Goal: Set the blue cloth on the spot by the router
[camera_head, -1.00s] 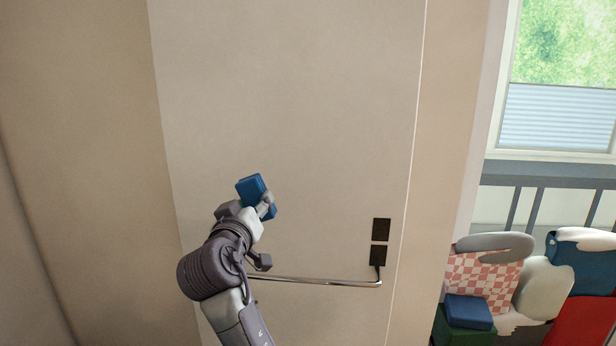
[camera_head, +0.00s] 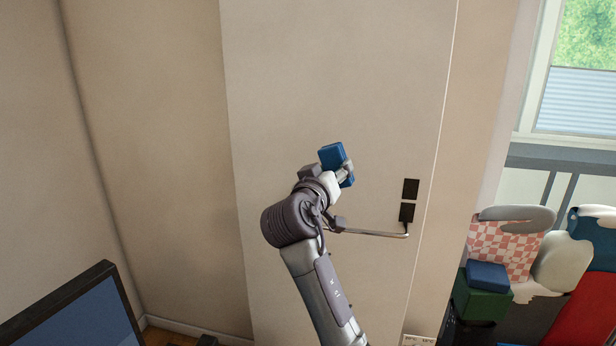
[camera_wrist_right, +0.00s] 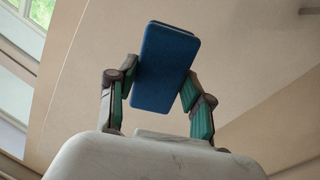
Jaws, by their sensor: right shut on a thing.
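The folded blue cloth (camera_head: 331,155) is in my right gripper (camera_head: 344,172), held up in the air in front of a tall pale panel. In the right wrist view the cloth (camera_wrist_right: 165,68) stands tilted between the two fingers of the gripper (camera_wrist_right: 158,88), which is shut on it. Part of the cloth is hidden behind the gripper in the head view. I see no router that I can make out. My left gripper is not in view.
The pale panel (camera_head: 300,90) carries a metal bar (camera_head: 375,234) and two dark square plates (camera_head: 411,189). At the lower left is a dark-framed screen (camera_head: 80,315). At the right are a blue block (camera_head: 487,275) on a green box (camera_head: 480,302), and cushions.

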